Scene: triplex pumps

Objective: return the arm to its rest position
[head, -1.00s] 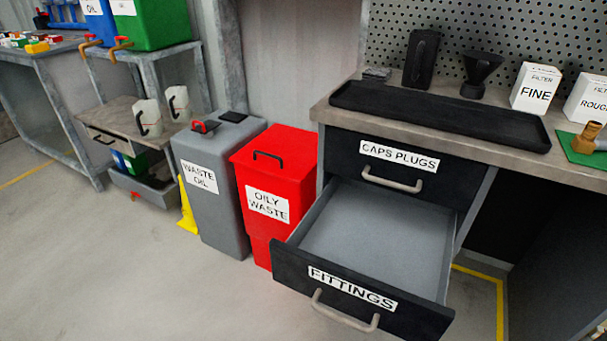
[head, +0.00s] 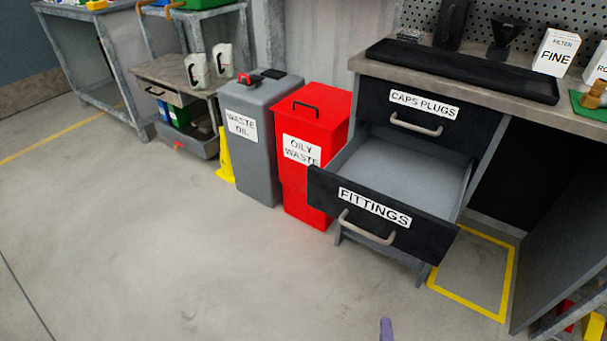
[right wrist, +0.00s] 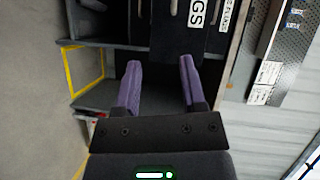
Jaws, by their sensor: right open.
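My right gripper shows as one purple fingertip (head: 386,328) at the bottom edge of the head view, over the floor in front of the open drawer. In the right wrist view its two purple fingers (right wrist: 160,80) are spread apart with nothing between them. The FITTINGS drawer (head: 374,214) is pulled open, and its visible inside is bare. The fingertip is apart from the drawer front in the head view. My left gripper is not in view.
The CAPS PLUGS drawer (head: 429,108) above is shut. A red oily waste bin (head: 315,112), a grey waste oil container (head: 255,110) and a yellow object (head: 224,155) stand left of the bench. A black tray (head: 462,70) lies on the bench. Floor at the front left is clear.

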